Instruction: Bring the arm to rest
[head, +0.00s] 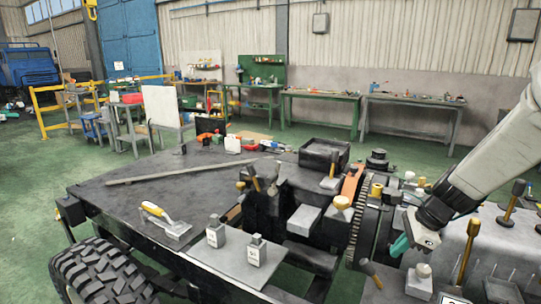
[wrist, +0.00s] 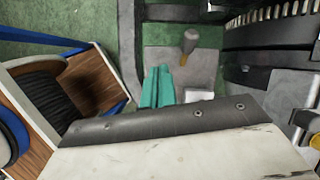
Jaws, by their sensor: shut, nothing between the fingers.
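My arm (head: 500,145) reaches in from the right side of the head view and slants down to the left. My gripper (head: 399,246) has teal fingers, which point down and left beside the dark ridged wheel of the chassis. In the wrist view my gripper (wrist: 158,88) shows its fingers together, with nothing held between them. Below the fingers is a grey plate (wrist: 205,65) with an upright wooden-handled tool (wrist: 189,42) on it. A small whitish block (wrist: 199,97) shows just right of the fingers.
The dark chassis deck (head: 130,190) carries a yellow-handled trowel (head: 165,219) and a long bar (head: 180,172). Two labelled grey blocks stand on a plate (head: 225,262) at the front. Several upright handled tools surround my gripper. Green workbenches (head: 415,100) stand along the back wall.

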